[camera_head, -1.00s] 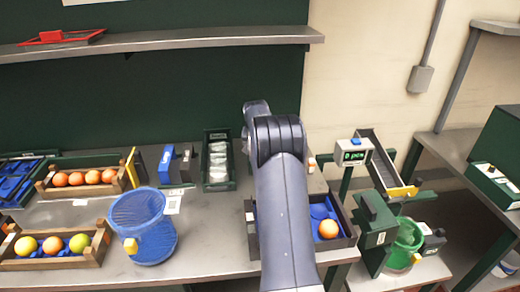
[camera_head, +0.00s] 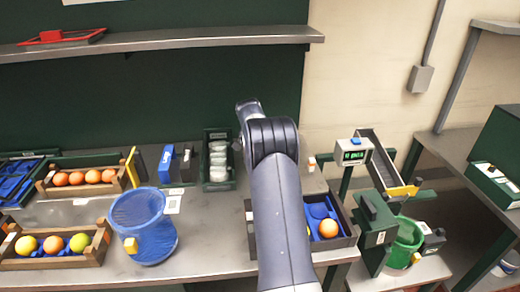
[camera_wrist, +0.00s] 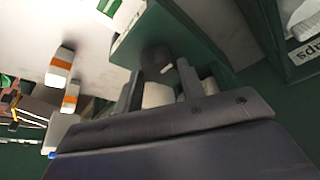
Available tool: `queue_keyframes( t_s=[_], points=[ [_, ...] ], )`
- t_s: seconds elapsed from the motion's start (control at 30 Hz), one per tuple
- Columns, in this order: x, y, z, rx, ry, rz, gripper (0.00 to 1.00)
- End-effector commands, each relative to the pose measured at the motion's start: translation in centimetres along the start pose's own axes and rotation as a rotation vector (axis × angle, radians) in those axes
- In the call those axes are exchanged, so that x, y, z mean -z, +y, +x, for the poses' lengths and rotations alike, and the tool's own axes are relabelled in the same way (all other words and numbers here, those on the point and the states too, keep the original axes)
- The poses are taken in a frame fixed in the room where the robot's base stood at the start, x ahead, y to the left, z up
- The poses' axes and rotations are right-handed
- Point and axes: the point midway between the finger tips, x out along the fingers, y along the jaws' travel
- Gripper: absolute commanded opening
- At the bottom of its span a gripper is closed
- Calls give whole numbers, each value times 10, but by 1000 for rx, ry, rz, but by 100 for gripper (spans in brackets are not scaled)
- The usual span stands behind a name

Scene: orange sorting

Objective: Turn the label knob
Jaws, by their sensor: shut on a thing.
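The label knob (camera_wrist: 153,58) is a dark round knob with a small white mark, on the face of a green box (camera_wrist: 185,38) in the wrist view. My gripper (camera_wrist: 160,86) is shut on the knob, with a dark finger on either side of it. A pale part shows between the fingers, and the fingers hide some of the knob. In the head view my arm covers the gripper and the knob.
A tray of wrapped pale cups (camera_head: 218,160) stands left of my arm. A blue basket (camera_head: 145,225) and wooden crates of fruit stand further left. A dark tray with an orange (camera_head: 328,229) is just right of my arm. A display (camera_head: 354,152) and chute (camera_head: 385,160) stand further right.

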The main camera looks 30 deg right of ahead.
Motion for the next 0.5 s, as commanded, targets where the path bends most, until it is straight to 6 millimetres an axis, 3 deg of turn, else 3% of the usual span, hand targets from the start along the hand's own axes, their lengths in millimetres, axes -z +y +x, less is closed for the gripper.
queue_keyframes(
  t_s=[0.07, 0.1, 0.33, 0.5],
  points=[
    [-1, 0, 0, 0, -2, -1, 15],
    [-1, 0, 0, 0, -2, -1, 41],
    [0, 0, 0, 0, -1, -1, 59],
    [0, 0, 0, 0, -1, -1, 60]
  ],
)
